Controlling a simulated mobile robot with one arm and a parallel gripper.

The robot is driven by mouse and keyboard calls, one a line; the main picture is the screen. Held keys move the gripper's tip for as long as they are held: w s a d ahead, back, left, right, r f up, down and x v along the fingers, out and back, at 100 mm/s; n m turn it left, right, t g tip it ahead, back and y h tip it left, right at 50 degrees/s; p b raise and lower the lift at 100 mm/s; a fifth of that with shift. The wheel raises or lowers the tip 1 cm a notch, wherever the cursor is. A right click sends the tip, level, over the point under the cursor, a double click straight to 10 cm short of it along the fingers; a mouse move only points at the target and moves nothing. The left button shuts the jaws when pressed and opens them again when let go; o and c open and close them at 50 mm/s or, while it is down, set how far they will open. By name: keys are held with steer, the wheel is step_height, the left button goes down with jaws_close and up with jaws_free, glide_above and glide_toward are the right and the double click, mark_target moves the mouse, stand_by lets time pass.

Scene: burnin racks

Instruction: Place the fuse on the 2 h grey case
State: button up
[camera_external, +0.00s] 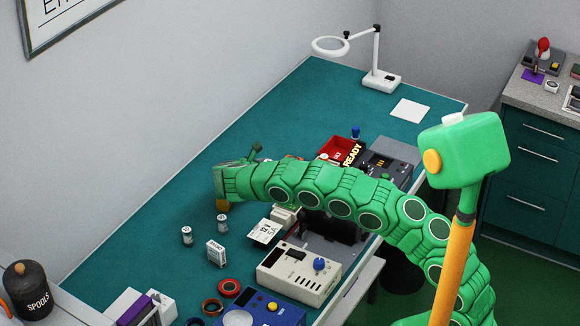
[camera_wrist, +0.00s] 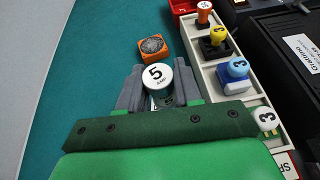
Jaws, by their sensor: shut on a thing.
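My gripper (camera_external: 221,186) is over the left part of the teal bench. The fuse cannot be made out in the external view. A grey case (camera_external: 388,168) with a dark panel stands right of the red bin, partly behind my arm. I cannot read a "2 h" marking on it. A beige-grey case (camera_external: 300,275) with a blue knob stands near the front edge; its marking is also unreadable.
An orange block (camera_wrist: 153,46) lies just beyond the fuse. A white rack (camera_wrist: 208,75) of coloured knobs is at right. The back of the bench is mostly clear.

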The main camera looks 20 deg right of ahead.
steer(key=shift+w+a+f, duration=0.25)
steer(key=shift+w+f, duration=0.25)
steer(key=shift+f, duration=1.7)
steer(key=shift+f, duration=0.1)
steer(key=o, duration=1)
steer(key=shift+a+r, duration=0.15)
steer(key=shift+r, duration=0.05)
steer(key=v, duration=1.1)
steer(key=shift+s+a+r, duration=0.15)
steer(key=shift+s+a, duration=0.1)
